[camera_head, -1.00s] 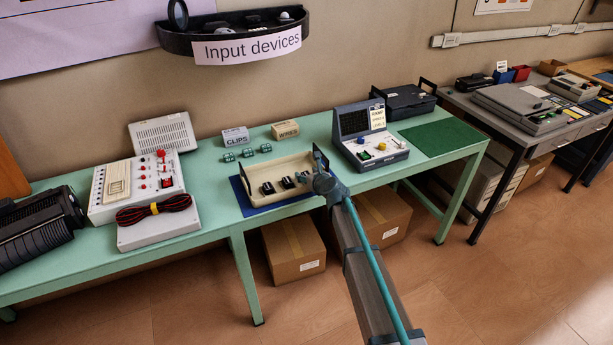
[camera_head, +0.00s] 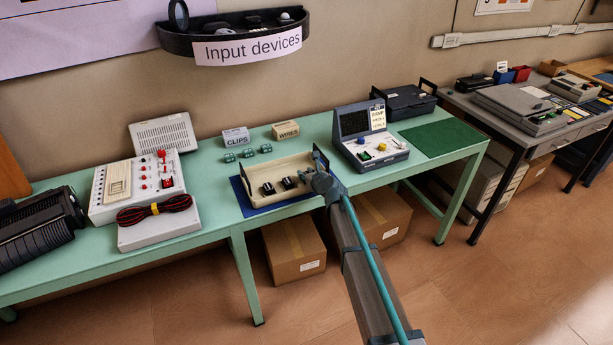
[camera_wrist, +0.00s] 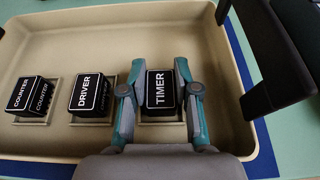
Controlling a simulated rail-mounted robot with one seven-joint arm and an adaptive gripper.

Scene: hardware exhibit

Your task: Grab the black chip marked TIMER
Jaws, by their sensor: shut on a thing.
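The black TIMER chip (camera_wrist: 161,90) with white lettering is between the two fingers of my gripper (camera_wrist: 159,68) in the wrist view. The fingers are shut on its left and right sides. It is over the rightmost square socket of the beige tray (camera_wrist: 120,22); I cannot tell whether it is lifted. The DRIVER chip (camera_wrist: 92,93) and the COUNTER chip (camera_wrist: 32,94) sit to its left in their own sockets. In the head view my gripper (camera_head: 308,177) is over the right part of the tray (camera_head: 262,172) and hides the TIMER chip.
The tray lies on a blue mat (camera_head: 240,199) on the green table (camera_head: 215,190). A dark panel (camera_wrist: 277,50) rises at the tray's right side. A console (camera_head: 367,137) stands to the right. CLIPS (camera_head: 236,136) and WIRES (camera_head: 285,130) boxes stand behind.

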